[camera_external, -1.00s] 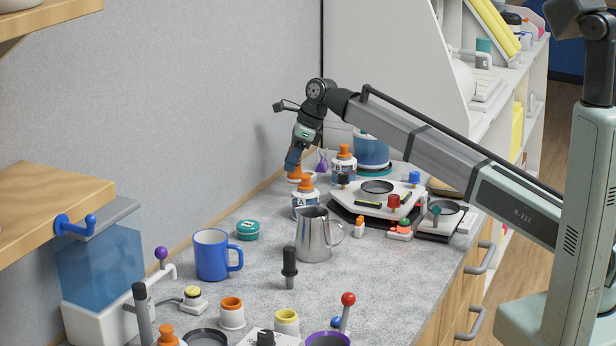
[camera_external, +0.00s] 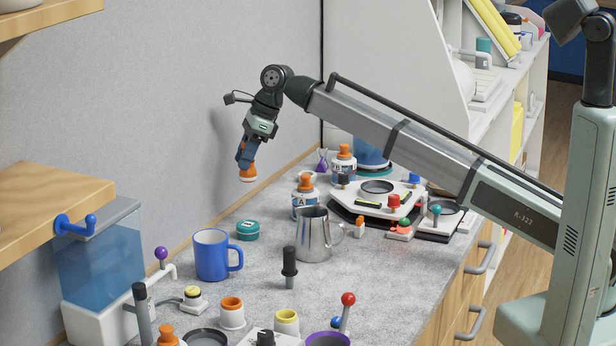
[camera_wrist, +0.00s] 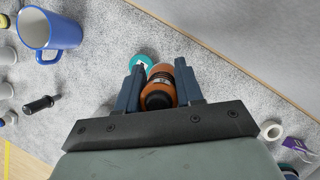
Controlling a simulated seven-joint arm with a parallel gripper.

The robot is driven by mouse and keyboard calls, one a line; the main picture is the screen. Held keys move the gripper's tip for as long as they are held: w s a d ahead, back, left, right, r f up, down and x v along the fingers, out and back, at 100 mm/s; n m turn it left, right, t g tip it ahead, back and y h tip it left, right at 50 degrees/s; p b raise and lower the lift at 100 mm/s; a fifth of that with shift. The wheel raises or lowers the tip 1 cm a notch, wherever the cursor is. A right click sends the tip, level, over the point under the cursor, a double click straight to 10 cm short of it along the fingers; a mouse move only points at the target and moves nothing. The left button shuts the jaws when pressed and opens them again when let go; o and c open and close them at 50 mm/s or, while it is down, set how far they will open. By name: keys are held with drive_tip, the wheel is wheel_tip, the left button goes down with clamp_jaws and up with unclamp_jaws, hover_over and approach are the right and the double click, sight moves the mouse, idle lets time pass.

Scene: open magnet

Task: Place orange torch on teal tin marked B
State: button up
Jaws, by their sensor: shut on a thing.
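My gripper (camera_external: 246,160) is shut on the orange torch (camera_external: 248,175), which hangs in the air with its white-rimmed end down. In the wrist view the torch (camera_wrist: 160,85), orange with a black end, sits between the two blue fingers of my gripper (camera_wrist: 161,88). The teal tin (camera_external: 248,230) lies on the grey counter below the torch, right of the blue mug. In the wrist view the tin (camera_wrist: 139,63) is partly hidden behind the torch and a finger. Its white mark is too small to read.
A blue mug (camera_external: 213,255) stands left of the tin and a metal pitcher (camera_external: 312,236) stands right of it. A labelled bottle with an orange cap (camera_external: 305,197) is behind the pitcher. The wall (camera_external: 190,110) runs close behind the tin.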

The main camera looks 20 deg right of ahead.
drive_tip(key=s+a+r+n, duration=0.1)
drive_tip(key=s+a, duration=0.2)
drive_tip(key=s, duration=0.1)
drive_tip(key=n+g, duration=0.2)
drive_tip(key=n, duration=0.2)
hover_over(245, 225)
drive_tip(key=shift+f, duration=4.95)
drive_tip(key=shift+f, duration=0.15)
drive_tip(key=o, duration=1.1)
drive_tip(key=v, duration=1.2)
drive_tip(key=shift+a+r, duration=0.25)
